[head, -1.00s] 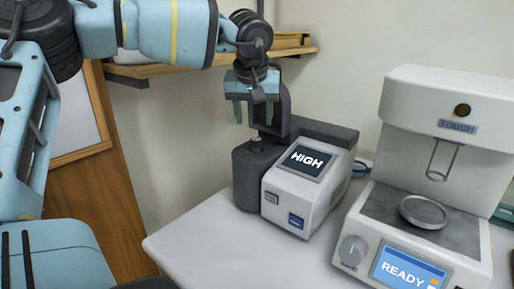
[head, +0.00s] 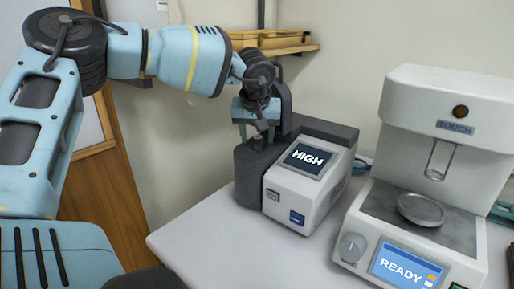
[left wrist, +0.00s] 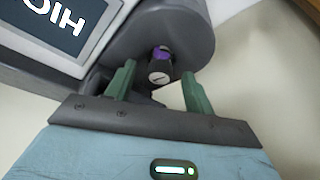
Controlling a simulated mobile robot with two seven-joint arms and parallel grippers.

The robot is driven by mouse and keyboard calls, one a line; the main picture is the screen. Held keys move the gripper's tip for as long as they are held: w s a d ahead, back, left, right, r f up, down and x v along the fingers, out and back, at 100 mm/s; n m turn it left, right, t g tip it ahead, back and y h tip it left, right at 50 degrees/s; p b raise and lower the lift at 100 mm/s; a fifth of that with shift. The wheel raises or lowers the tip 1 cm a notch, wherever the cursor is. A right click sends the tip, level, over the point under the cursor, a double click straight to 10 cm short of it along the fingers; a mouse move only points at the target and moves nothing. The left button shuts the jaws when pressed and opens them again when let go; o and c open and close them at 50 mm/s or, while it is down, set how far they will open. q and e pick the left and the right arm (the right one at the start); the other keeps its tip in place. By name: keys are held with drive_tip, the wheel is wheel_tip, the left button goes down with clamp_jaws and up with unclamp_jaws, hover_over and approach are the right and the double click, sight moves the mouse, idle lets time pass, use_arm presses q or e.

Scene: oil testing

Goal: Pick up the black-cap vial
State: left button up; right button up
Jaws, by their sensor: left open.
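The black-cap vial (left wrist: 160,72) stands in the round dark end of the tester; in the left wrist view its black cap shows with a purple part (left wrist: 160,52) behind it. In the head view the vial (head: 257,143) is only a small dark shape under the gripper. My left gripper (head: 257,133) is above the tester's dark round holder. Its green fingers are open, one on each side of the cap in the left wrist view (left wrist: 159,72), with gaps visible on both sides. The vial's lower part is hidden. My right gripper is out of view.
The tester (head: 302,195) shows HIGH on its screen, and its dark upright arm rises close behind my left gripper. A white machine (head: 400,190) reading READY stands at right. A wooden shelf (head: 270,40) is on the wall. The white tabletop (head: 190,240) is clear at front left.

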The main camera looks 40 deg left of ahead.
use_arm(q)
drive_tip(key=shift+f, duration=0.1)
drive_tip(key=c, duration=1)
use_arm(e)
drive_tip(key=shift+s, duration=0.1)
use_arm(q)
drive_tip(key=shift+c, duration=0.2)
